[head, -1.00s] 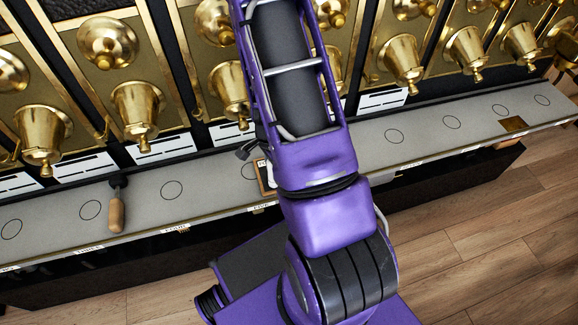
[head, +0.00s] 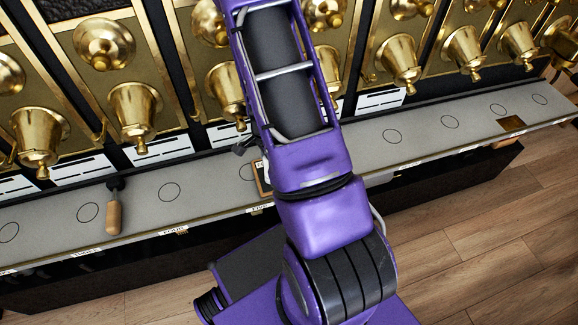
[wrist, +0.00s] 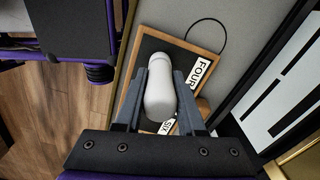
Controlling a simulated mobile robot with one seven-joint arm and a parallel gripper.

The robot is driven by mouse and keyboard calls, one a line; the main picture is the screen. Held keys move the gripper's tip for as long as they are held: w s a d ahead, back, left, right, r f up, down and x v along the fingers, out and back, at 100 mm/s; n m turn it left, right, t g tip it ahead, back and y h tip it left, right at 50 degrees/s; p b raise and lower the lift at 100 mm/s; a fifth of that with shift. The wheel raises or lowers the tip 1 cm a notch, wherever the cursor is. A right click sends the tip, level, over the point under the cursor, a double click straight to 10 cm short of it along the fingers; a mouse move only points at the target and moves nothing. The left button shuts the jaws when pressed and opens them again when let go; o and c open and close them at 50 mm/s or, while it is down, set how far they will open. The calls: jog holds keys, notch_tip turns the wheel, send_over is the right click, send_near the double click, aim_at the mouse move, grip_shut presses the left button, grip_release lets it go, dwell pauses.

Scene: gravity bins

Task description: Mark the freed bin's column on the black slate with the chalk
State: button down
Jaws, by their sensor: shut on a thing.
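The black slate (wrist: 152,55) has a wooden frame and lies on the grey counter in the wrist view. White labels on it read FOUR (wrist: 201,72) and SIX (wrist: 168,127). My gripper (wrist: 160,78) is shut on the thick white chalk (wrist: 160,101), above the slate. Whether the chalk's far tip touches the slate I cannot tell. No chalk mark shows on the visible part of the slate.
Brass bell-shaped spouts (head: 134,108) line the wall behind the counter (head: 205,182), which bears drawn circles. A wooden-handled tool (head: 114,213) lies at the left. White cards (head: 158,149) stand below the spouts.

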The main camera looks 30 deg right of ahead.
jog(key=shift+w+d, duration=0.15)
jog(key=shift+w, duration=0.25)
jog(key=shift+w+d+f, duration=0.1)
jog(key=shift+w+d, duration=0.1)
jog(key=shift+w, duration=0.5)
jog(key=shift+w+d, duration=0.2)
jog(key=shift+w, duration=0.5)
jog(key=shift+s+a, duration=0.25)
jog(key=shift+s, duration=0.5)
jog(key=shift+s+a, duration=0.2)
jog(key=shift+s, duration=0.5)
jog(key=shift+s, duration=0.1)
jog(key=shift+s+a+f+b, duration=0.1)
jog(key=shift+s+a+b, duration=0.2)
jog(key=shift+s, duration=0.45)
jog(key=shift+s+a+b, duration=0.15)
jog(key=shift+s+b, duration=0.1)
jog(key=shift+s, duration=0.45)
